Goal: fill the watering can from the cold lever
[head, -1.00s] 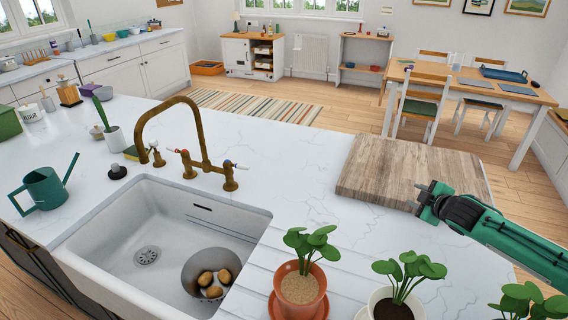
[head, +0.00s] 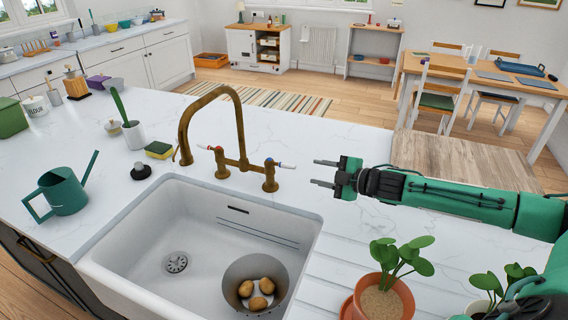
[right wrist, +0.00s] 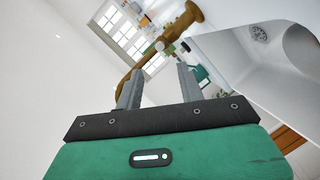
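The green watering can (head: 66,194) stands on the worktop left of the sink, its spout pointing up and right. The brass tap (head: 243,130) stands behind the sink (head: 150,262), its spout arching over to the left. Its right lever (head: 285,165) has a blue mark and a white tip; its left lever (head: 207,148) has a red mark. My right gripper (head: 322,173) is open and empty, right of the blue-marked lever and apart from it, fingers pointing left. In the right wrist view, the brass tap (right wrist: 188,18) shows beyond the open fingers. My left gripper is out of view.
A grey bowl (head: 238,275) with several potatoes sits in the sink's right part. A potted plant (head: 383,298) stands at the front right. A wooden board (head: 455,160) lies behind my right arm. A black plug (head: 141,171) and a sponge (head: 158,150) lie left of the tap.

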